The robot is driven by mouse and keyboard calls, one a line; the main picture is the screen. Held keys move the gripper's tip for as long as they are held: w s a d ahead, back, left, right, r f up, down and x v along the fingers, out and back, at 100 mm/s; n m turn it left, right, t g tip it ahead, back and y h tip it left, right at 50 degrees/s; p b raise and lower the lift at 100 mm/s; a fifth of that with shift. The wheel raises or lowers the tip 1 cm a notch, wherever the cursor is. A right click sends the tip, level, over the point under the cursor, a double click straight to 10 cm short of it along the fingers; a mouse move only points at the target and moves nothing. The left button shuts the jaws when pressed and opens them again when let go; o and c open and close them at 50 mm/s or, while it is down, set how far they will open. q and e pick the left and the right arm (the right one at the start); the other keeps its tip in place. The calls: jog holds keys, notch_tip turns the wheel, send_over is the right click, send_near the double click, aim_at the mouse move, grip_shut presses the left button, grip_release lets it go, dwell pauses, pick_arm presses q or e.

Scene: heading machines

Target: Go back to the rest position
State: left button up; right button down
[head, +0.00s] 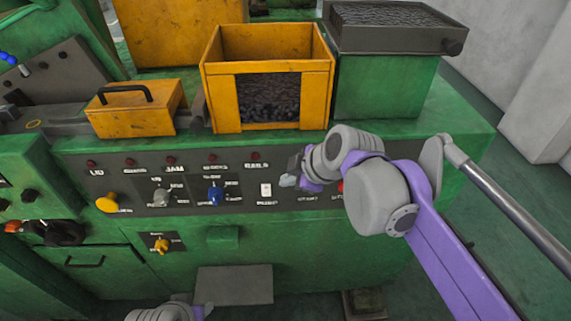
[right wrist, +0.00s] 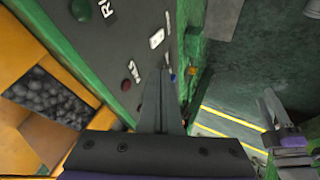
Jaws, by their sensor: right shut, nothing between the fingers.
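My right gripper (head: 289,181) is in front of the green machine's grey control panel (head: 130,171), near the white rocker switch (head: 265,189). Its fingers (right wrist: 161,100) are shut together and empty in the right wrist view, close to the panel. I cannot tell whether they touch it. The start button's place is hidden behind my right gripper in the head view. Part of my left arm (head: 165,313) shows at the bottom edge of the head view. My left gripper (right wrist: 268,108) shows small at the right of the right wrist view; its opening is unclear.
The panel carries a yellow knob (head: 107,204), a grey knob (head: 161,198), a blue knob (head: 215,195) and several red lamps. On the machine top stand a yellow open bin (head: 219,101), a yellow handled box (head: 132,122) and a grey tray (head: 380,42). Floor shows at right.

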jog(key=shift+s, duration=0.1)
jog(key=s+d+f+m+h, duration=0.2)
jog(key=s+d+f+m, duration=0.5)
jog(key=s+f+m, duration=0.1)
jog(key=s+d+f+m+h, duration=0.3)
jog(key=s+d+f+m, duration=0.4)
jog(key=s+f, duration=0.3)
jog(key=shift+s+f+m+g, duration=0.2)
jog(key=shift+s+m+g, duration=0.1)
jog(key=shift+s+m, duration=0.5)
jog(key=shift+w+a, duration=0.1)
